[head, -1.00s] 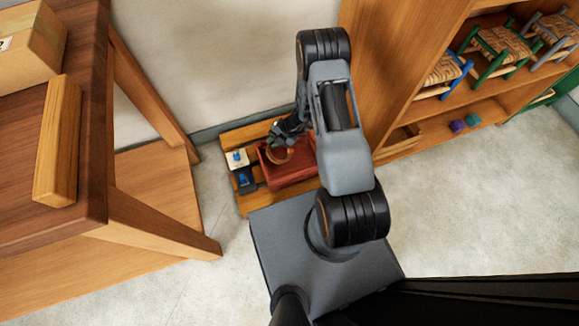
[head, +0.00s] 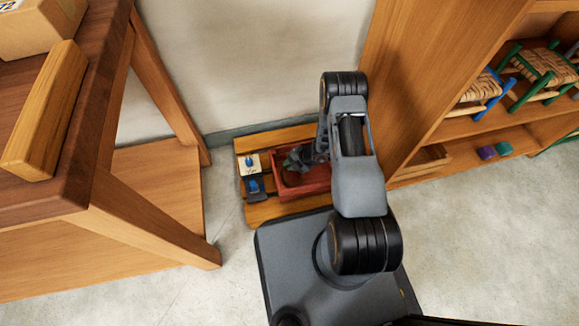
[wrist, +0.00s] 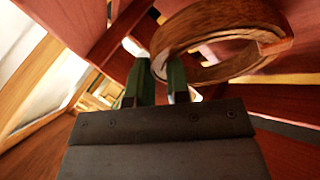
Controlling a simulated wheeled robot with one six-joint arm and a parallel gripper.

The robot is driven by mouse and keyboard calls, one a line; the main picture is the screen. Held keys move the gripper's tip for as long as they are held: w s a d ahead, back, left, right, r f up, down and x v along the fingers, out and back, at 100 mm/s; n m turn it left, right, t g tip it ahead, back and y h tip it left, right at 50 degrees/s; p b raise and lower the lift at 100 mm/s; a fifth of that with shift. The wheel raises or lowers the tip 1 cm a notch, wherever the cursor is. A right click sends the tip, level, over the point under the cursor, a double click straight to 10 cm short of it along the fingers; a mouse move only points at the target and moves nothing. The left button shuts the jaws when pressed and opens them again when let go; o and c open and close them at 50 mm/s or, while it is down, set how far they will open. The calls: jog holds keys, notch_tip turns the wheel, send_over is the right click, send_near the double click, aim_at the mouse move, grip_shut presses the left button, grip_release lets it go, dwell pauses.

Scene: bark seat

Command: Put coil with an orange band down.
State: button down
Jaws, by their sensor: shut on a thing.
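The coil (wrist: 225,38) is a brown ring of wound strips, seen close up in the wrist view. A paler orange-brown patch shows at its right side; I cannot tell whether it is the band. My gripper (wrist: 160,72) is shut on the coil's near left side. In the head view my gripper (head: 300,160) is over a red wooden tray (head: 322,184), and part of the coil (head: 290,179) shows below it within the tray's outline. Whether the coil touches the tray floor is unclear. My arm hides part of the tray.
The tray stands on a low slatted wooden platform (head: 262,213) by the wall. A white block (head: 246,170) and a dark block (head: 262,193), both with blue marks, lie left of it. A workbench (head: 105,90) stands left and a shelf unit (head: 405,90) right.

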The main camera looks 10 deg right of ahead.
jog(key=shift+f, duration=0.35)
jog(key=shift+f, duration=0.15)
jog(key=c, duration=1.1)
grip_release()
